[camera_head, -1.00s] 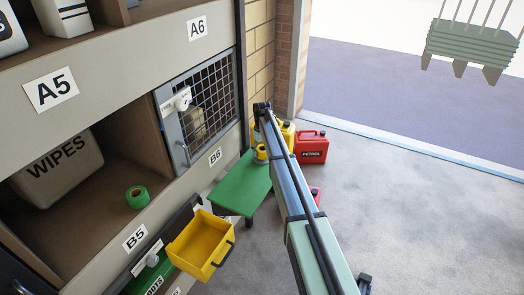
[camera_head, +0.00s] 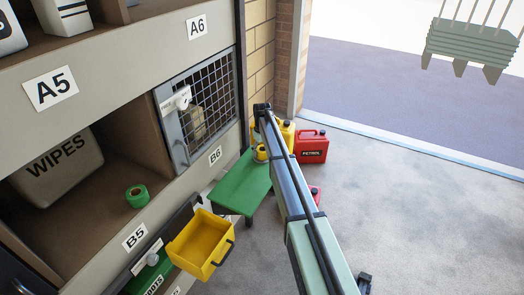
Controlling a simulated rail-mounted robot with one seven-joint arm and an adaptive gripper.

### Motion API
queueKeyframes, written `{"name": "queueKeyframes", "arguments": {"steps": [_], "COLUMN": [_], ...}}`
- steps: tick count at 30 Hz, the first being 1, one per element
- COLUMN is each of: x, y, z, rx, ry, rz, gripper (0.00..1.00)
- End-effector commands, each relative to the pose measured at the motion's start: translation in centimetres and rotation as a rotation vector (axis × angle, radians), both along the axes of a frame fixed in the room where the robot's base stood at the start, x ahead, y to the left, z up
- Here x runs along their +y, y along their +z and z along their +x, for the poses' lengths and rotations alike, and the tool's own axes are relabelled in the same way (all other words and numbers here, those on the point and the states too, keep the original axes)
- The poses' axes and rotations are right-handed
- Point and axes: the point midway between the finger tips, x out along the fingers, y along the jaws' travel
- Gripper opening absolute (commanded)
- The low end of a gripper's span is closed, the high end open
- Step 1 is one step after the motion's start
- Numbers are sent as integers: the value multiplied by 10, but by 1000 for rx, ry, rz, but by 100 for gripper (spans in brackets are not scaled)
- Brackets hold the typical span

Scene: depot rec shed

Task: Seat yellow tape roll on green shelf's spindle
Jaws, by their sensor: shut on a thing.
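The green shelf (camera_head: 240,185) is a flat panel at the lower end of the storage unit, past the open yellow bin. The yellow tape roll (camera_head: 261,152) shows small at the shelf's far end, just left of my arm, above a greyish round part. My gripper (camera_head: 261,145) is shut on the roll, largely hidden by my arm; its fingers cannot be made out. The spindle cannot be clearly seen, and I cannot tell whether the roll is around it or above it.
A red petrol can (camera_head: 311,148) and a yellow can (camera_head: 287,132) stand behind the shelf by the brick wall. A yellow bin (camera_head: 203,240) juts out in front. A green tape roll (camera_head: 137,196) lies in compartment B5. Floor at right is clear.

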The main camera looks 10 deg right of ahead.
Motion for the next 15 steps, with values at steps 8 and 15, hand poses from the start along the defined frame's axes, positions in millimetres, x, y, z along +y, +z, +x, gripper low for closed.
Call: {"name": "queueKeyframes", "arguments": {"steps": [8, 15], "x": [0, 0], "y": [-4, -4], "z": [0, 0], "rx": [0, 0], "ry": [0, 0], "rz": [0, 0], "gripper": [81, 81]}}
